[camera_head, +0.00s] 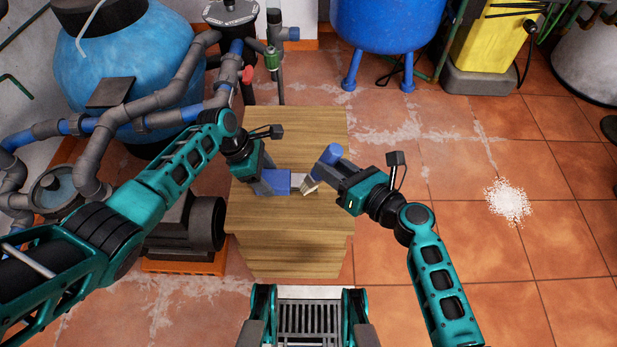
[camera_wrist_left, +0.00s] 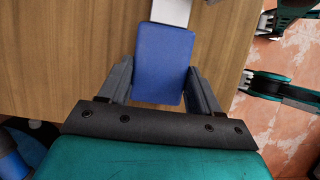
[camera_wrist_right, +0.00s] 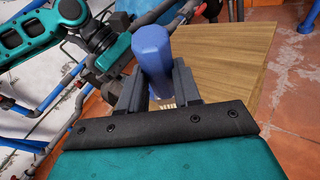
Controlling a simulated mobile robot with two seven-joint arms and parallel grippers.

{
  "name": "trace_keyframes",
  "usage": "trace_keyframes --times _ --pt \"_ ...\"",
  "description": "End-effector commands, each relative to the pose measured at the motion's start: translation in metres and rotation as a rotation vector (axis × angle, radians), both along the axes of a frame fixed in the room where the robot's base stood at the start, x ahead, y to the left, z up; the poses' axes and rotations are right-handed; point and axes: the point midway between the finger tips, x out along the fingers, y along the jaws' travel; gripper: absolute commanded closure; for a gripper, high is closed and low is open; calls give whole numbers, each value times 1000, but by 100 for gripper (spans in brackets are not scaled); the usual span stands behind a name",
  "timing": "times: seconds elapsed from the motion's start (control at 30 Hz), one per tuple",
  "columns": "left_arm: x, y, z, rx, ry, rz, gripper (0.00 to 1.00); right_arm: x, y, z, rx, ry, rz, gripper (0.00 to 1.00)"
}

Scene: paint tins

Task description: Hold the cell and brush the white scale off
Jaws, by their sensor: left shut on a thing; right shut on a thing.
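The cell is a blue block (camera_head: 274,182) with a pale white part (camera_head: 298,181) at its right end, over the wooden table (camera_head: 290,240). My left gripper (camera_head: 264,183) is shut on the blue block; in the left wrist view the block (camera_wrist_left: 163,62) sits between both fingers. My right gripper (camera_head: 326,175) is shut on a brush with a blue handle (camera_head: 328,156). The handle also shows in the right wrist view (camera_wrist_right: 153,50). The brush's pale bristles (camera_head: 309,185) are beside the white end of the cell; whether they touch, I cannot tell.
A pile of white powder (camera_head: 508,202) lies on the tiled floor at the right. A blue tank (camera_head: 130,60), pipes and a pump stand left of the table. A blue vessel (camera_head: 385,25) stands behind. The front of the tabletop is clear.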

Motion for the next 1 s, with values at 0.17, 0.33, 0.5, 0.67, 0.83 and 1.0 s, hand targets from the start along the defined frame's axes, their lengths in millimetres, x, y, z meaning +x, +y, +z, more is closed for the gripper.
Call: trace_keyframes --times 0.17,0.33,0.5,0.67,0.83,1.0 --pt "-2 1 -3 4 5 1 86 1 0 -1 -3 0 -1 98" --pt "-1 1 -3 4 4 2 86 4 5 4 -2 -3 -3 98" --pt "-1 1 -3 4 4 1 86 4 5 5 -1 -4 -2 98" --pt "-1 1 -2 4 3 1 86 5 5 4 0 -4 -3 98" --pt "-1 1 -2 4 3 1 86 5 5 2 0 -4 -3 98" --pt "-1 1 -2 5 2 1 86 10 5 2 1 -6 -3 98"
